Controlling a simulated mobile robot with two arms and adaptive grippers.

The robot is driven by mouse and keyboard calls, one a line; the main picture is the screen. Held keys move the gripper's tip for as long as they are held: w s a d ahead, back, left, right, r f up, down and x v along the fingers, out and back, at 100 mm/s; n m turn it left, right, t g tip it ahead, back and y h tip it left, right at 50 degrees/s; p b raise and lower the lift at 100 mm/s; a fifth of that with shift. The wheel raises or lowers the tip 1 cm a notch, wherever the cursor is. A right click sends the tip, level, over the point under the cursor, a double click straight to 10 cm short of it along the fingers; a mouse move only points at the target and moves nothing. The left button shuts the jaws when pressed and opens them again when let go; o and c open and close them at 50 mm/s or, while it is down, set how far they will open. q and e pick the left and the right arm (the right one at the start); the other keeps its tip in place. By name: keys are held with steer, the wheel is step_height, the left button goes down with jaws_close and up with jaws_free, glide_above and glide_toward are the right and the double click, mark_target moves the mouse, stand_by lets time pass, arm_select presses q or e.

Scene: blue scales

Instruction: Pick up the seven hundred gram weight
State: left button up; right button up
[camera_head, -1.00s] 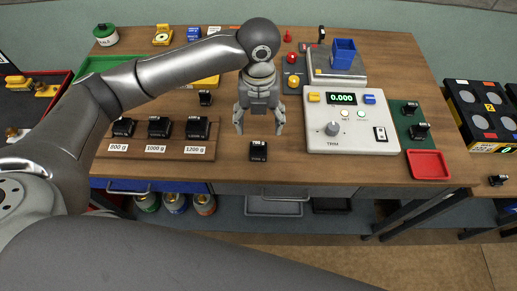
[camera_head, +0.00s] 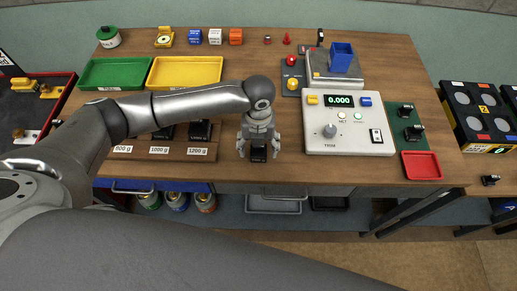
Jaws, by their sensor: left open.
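A small black weight (camera_head: 258,155) stands on the wooden table near its front edge; its marking is too small to read, so I cannot tell whether it is the seven hundred gram one. My left gripper (camera_head: 258,153) points down over it, open, with one finger on each side of the weight. I cannot tell whether the fingers touch it. Other black weights (camera_head: 199,131) stand on a wooden rack labelled 800 g, 1000 g and 1200 g, partly hidden by my left arm. My right gripper is not in view.
To the right stands a white scale console (camera_head: 347,142) reading 0.000, with a blue cup (camera_head: 341,56) on a pan behind it. A green mat (camera_head: 407,118) holds two black weights above a red tray (camera_head: 421,165). Green (camera_head: 115,73) and yellow (camera_head: 185,71) trays lie at the back left.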

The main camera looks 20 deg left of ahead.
arm_select(q)
jaws_close()
steer(key=shift+w+r, duration=0.1)
stand_by(0.3)
